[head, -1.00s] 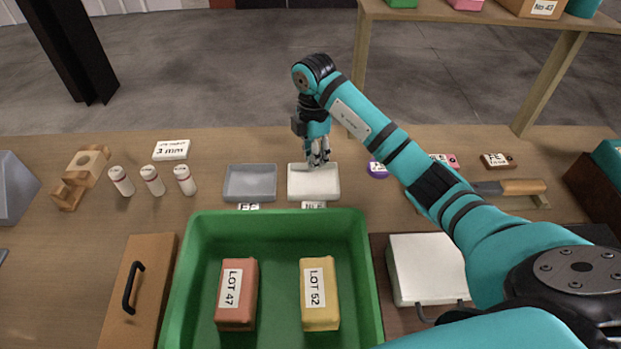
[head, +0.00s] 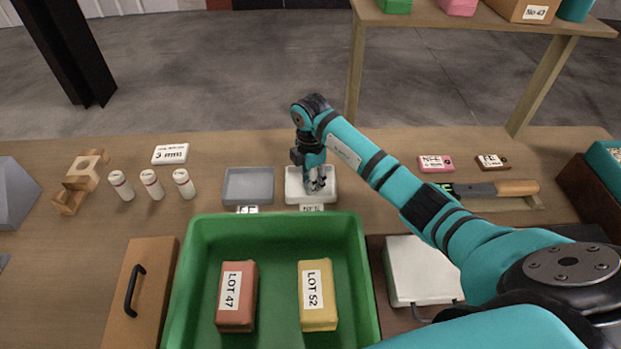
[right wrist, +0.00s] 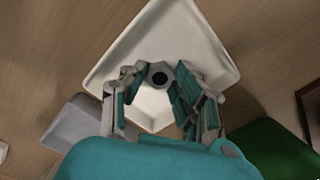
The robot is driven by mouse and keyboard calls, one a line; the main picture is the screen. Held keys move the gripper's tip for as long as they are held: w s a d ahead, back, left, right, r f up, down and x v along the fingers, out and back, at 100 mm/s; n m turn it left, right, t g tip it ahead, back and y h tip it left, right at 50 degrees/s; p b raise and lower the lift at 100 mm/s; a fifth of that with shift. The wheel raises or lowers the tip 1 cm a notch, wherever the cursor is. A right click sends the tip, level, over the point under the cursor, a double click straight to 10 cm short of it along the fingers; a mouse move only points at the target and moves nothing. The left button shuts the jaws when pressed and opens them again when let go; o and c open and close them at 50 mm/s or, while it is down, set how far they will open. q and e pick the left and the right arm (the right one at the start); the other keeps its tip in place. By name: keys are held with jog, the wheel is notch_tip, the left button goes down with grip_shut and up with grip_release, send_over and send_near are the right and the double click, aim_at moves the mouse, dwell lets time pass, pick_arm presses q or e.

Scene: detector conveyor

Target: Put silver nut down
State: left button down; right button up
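The silver nut (right wrist: 160,76) is a small round grey piece with a dark hole, between the fingertips of my right gripper (right wrist: 162,72) in the right wrist view. The fingers appear closed against its two sides. In the head view my right gripper (head: 315,184) points down into the white tray (head: 300,198), low over its floor. The fingers hide the nut there, and I cannot tell whether it touches the tray. The white tray's floor also shows in the right wrist view (right wrist: 165,35). My left gripper is not in view.
A grey tray (head: 249,186) stands just left of the white one. A green bin (head: 205,262) with two labelled lot blocks is in front. Several white bottles (head: 152,184) stand at left. Labelled pink (head: 435,164) and brown (head: 492,162) pieces and a wooden-handled tool (head: 517,188) lie at right.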

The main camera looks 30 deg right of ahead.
jog(key=o, duration=0.3)
jog(key=shift+r, duration=0.1)
jog(key=shift+r+b, duration=0.75)
jog(key=shift+r, duration=5.3)
